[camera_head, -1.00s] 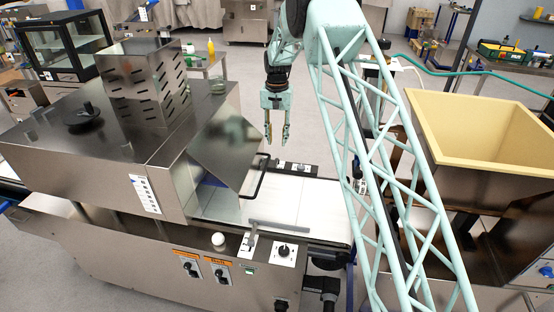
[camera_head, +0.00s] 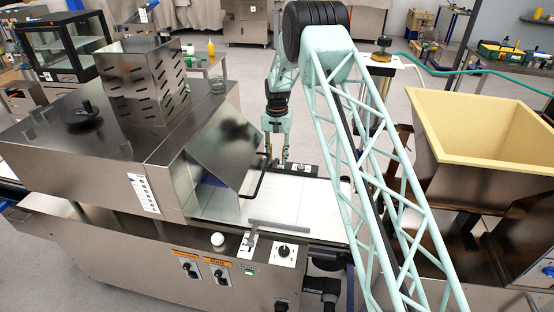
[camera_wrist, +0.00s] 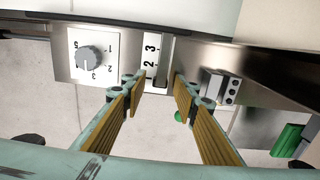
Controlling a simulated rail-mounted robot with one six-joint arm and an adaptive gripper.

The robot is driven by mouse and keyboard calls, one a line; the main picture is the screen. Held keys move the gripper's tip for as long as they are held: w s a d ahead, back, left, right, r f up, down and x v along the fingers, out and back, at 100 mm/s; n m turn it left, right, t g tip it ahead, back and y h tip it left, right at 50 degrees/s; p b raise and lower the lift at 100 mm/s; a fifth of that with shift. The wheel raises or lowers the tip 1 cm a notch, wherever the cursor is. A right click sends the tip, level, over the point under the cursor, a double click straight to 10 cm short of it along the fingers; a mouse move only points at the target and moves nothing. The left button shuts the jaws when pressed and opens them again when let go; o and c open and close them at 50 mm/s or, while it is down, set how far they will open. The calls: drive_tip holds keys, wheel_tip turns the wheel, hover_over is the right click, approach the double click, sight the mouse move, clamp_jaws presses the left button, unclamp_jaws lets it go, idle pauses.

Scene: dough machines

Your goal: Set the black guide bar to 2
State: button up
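My gripper (camera_head: 282,163) is lowered over the far side strip of the conveyor. In the wrist view my gripper (camera_wrist: 158,80) is open, its two fingers spread either side of an upright slider slot (camera_wrist: 164,62). A white scale (camera_wrist: 150,50) beside the slot shows a 3 and a 2; lower marks are partly hidden by the left finger. A thin dark bar (camera_wrist: 110,24), which looks like the black guide bar, runs along the belt edge at the top. I cannot read its exact setting. No grip on the slider shows.
A numbered dial (camera_wrist: 90,60) sits left of the scale, and a small metal block (camera_wrist: 220,87) to the right. A grey bar (camera_head: 280,228) with its own lever lies on the near side of the belt (camera_head: 300,200). The slanted steel hood (camera_head: 215,150) and black handle (camera_head: 256,178) stand close left.

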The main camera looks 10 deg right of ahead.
idle(0.3)
clamp_jaws()
